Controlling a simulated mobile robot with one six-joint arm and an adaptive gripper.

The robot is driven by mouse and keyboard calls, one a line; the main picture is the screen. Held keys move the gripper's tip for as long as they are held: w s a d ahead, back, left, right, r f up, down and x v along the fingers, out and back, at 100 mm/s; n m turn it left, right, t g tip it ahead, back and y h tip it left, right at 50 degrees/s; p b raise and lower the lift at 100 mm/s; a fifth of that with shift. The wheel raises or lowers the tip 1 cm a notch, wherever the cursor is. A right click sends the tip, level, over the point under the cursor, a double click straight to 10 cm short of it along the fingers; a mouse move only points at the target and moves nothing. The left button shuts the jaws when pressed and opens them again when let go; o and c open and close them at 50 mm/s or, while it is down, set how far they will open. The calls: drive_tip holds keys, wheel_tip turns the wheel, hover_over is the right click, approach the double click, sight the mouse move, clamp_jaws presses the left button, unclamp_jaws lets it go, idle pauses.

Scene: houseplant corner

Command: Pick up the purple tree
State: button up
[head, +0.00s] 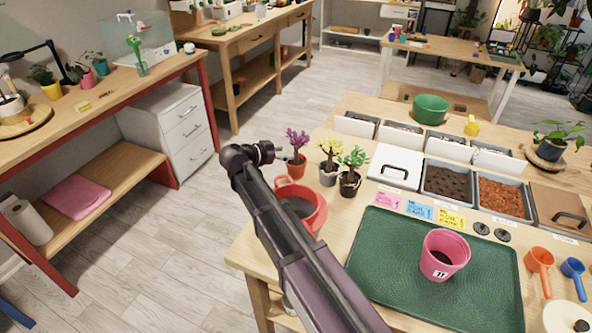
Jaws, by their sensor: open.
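The purple tree (298,142) is a small plant with purple tufts on a dark trunk in a terracotta pot (297,168). It stands upright at the left end of a short row on the right-hand table. A yellow tree (331,150) in a grey pot and a green tree (353,158) in a black pot stand to its right. My gripper (283,155) is at the left side of the purple tree, pointing toward its trunk. It is small in the view, and its fingertips are hard to make out. I cannot tell whether it touches the trunk. The purple tree appears to rest on the table.
A red pot-like vessel (312,190) stands just in front of the trees, partly hidden by my arm. A green tray (385,250) bears a pink pot (444,256). Soil bins (455,182) and a white lidded box (394,167) are to the right. Floor lies left of the table.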

sight(296, 150)
drive_tip(key=shift+w+d+f, duration=0.15)
drive_tip(key=shift+w+d, duration=0.15)
drive_tip(key=shift+a+b+x, duration=0.2)
drive_tip(key=shift+b+x, duration=0.7)
drive_tip(key=shift+x, duration=1.8)
clamp_jaws()
